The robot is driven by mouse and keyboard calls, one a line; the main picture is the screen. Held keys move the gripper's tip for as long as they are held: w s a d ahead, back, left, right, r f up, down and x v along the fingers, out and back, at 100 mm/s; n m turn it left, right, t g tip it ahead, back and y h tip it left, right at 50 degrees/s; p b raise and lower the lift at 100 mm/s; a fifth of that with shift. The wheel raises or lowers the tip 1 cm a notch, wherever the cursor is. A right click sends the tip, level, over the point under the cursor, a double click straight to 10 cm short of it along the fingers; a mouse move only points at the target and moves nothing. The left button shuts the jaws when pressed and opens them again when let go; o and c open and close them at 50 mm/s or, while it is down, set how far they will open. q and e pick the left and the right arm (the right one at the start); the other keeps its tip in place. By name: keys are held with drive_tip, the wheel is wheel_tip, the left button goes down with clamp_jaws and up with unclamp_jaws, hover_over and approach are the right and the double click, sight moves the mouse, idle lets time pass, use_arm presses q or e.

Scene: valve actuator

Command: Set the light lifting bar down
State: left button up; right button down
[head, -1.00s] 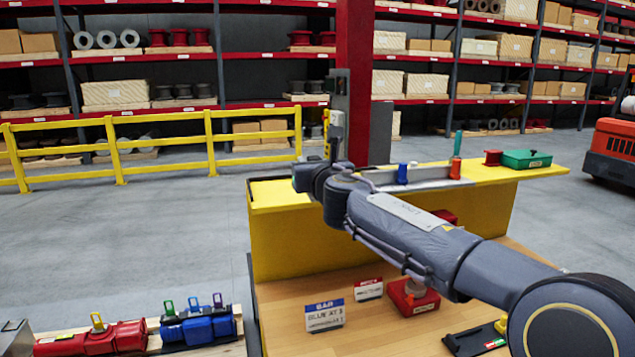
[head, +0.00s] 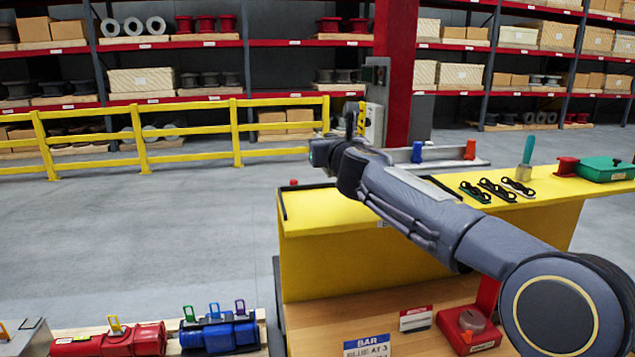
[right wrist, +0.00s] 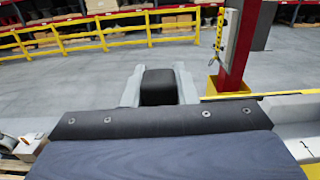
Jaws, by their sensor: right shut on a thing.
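The light lifting bar (head: 452,162) is a long pale grey piece with a blue and a red upright part. It shows behind my right arm in the head view, seemingly above the back of the yellow ledge; its left part is hidden by the arm. My right gripper (head: 318,152) is at the arm's far end, left of the visible bar. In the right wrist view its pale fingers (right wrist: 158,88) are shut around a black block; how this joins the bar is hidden. My left gripper is out of view.
The yellow ledge (head: 330,212) has a bare left end. Several dark straps (head: 497,190), a brush (head: 525,160), a red spool (head: 567,166) and a green case (head: 605,169) lie farther right. A red column (head: 407,60) and yellow railing (head: 190,130) stand behind.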

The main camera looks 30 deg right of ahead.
drive_tip(key=w+f, duration=0.3)
drive_tip(key=w+a+f+b, duration=0.1)
drive_tip(key=w+f, duration=0.2)
drive_tip(key=f, duration=0.1)
drive_tip(key=w+a+f+b, duration=0.1)
drive_tip(key=w+f, duration=0.3)
drive_tip(key=shift+a+f, duration=0.15)
drive_tip(key=shift+a, duration=0.05)
drive_tip(key=c, duration=1.2)
unclamp_jaws()
drive_tip(key=shift+a, duration=0.1)
drive_tip(key=shift+o, duration=0.2)
